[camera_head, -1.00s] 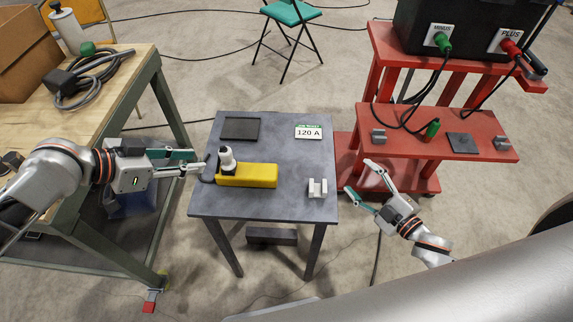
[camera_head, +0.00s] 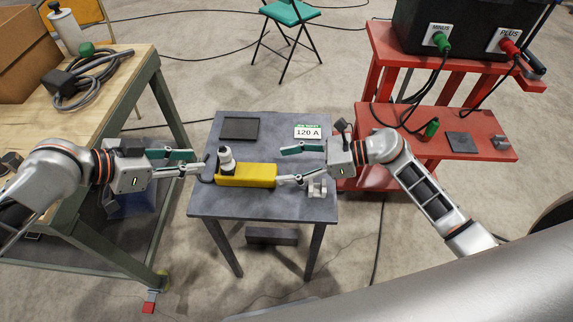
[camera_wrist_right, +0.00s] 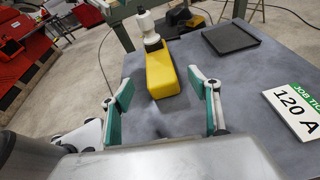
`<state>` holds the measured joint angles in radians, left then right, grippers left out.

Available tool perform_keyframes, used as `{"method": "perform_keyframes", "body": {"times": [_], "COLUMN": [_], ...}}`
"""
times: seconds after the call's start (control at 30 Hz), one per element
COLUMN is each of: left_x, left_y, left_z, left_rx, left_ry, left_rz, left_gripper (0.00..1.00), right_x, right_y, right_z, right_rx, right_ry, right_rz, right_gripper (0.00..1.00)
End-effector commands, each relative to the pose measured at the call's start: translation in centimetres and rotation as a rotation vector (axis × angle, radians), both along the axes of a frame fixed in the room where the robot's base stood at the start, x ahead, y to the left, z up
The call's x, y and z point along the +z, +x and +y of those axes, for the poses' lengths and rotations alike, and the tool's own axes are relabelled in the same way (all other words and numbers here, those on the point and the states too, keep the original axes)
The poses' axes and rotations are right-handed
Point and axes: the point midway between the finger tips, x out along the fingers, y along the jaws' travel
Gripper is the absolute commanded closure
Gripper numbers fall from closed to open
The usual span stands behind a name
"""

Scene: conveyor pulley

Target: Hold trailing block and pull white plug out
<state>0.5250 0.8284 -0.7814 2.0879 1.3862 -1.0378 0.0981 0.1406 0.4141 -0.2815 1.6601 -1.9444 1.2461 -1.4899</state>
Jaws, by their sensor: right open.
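The yellow block (camera_head: 258,176) lies on the grey table (camera_head: 235,202). The white plug (camera_head: 226,157), with a black collar, stands upright at the block's left end. My left gripper (camera_head: 198,162) is open and empty, to the left of the plug. My right gripper (camera_head: 281,166) is open, with its fingertips close to the block's right end. In the right wrist view the yellow block (camera_wrist_right: 160,75) shows beyond and between my right fingers, with the white plug (camera_wrist_right: 149,28) at its far end. I cannot tell whether either finger touches the block.
A grey-white bracket (camera_head: 318,188) sits close to my right lower finger. A dark tray (camera_head: 240,128) and a 120 A card (camera_head: 308,132) lie at the table's back. A red cart (camera_head: 470,142) stands right, a wooden bench (camera_head: 120,92) left.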

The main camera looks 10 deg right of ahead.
Motion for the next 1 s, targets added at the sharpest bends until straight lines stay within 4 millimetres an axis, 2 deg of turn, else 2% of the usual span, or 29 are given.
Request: {"method": "perform_keyframes", "body": {"times": [0.27, 0.7, 1.0], "left_x": [0.0, 0.0, 0.0], "left_y": [0.0, 0.0, 0.0], "left_z": [0.0, 0.0, 0.0], "left_rx": [0.0, 0.0, 0.0], "left_ry": [0.0, 0.0, 0.0], "left_rz": [0.0, 0.0, 0.0], "left_gripper": [0.72, 0.72, 0.72], "right_x": [-0.9, -3.1, -3.5], "right_y": [0.2, 1.7, 1.9], "right_z": [1.6, 6.7, 7.5], "right_rx": [0.059, 0.056, 0.057], "right_ry": [-0.068, -0.067, -0.069], "right_rz": [-0.073, -0.071, -0.071], "right_gripper": [0.39, 0.39, 0.39]}}
